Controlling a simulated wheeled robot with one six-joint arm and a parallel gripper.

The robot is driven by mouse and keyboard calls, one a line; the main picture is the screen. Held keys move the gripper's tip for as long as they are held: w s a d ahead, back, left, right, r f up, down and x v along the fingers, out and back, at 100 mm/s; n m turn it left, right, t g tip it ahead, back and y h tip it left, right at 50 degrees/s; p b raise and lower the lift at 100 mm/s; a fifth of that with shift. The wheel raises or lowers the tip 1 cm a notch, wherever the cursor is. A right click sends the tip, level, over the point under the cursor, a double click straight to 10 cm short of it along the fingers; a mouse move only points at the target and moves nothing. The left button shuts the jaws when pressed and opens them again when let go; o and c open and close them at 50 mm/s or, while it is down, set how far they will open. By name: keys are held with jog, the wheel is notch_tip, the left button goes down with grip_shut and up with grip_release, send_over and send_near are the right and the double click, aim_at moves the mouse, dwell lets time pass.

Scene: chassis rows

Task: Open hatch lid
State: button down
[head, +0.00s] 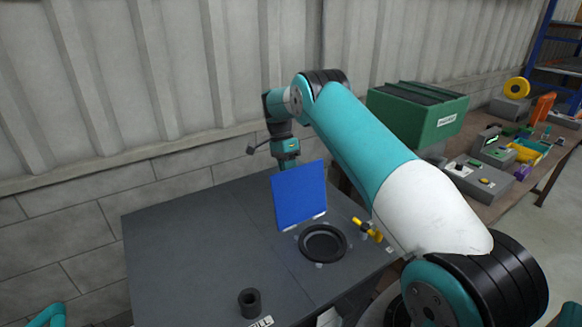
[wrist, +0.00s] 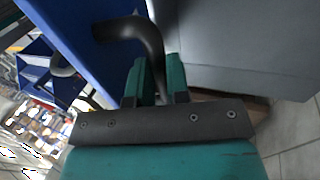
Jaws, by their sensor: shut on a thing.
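The blue hatch lid (head: 300,195) stands nearly upright on the dark cabinet top (head: 190,225) in the head view, beside a round black opening with a raised ring (head: 323,244). My gripper (head: 287,160) is behind the lid's upper edge, and its fingertips are hidden there. In the wrist view the lid (wrist: 62,18) fills the upper left, with a black bent handle (wrist: 132,28) on it. The teal fingers of my gripper (wrist: 160,75) are shut on this handle, which passes between them.
A yellow-handled valve (head: 368,230) sits right of the opening. A short black tube (head: 250,303) stands at the cabinet's front. A green bin (head: 418,115) and a workbench with several devices lie to the right. A corrugated wall (head: 180,70) closes off the back.

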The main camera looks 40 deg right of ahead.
jog(key=shift+w+f+p, duration=0.35)
jog(key=shift+f, duration=0.25)
jog(key=shift+w, duration=0.1)
jog(key=c, duration=1.5)
grip_release()
jog(key=o, duration=0.4)
jog(key=shift+w+f, duration=0.25)
jog(key=shift+a+r, duration=0.1)
jog(key=shift+r, duration=0.05)
jog(key=shift+s+d+r, duration=0.1)
jog(key=shift+d+r, duration=0.05)
jog(key=shift+d, duration=0.05)
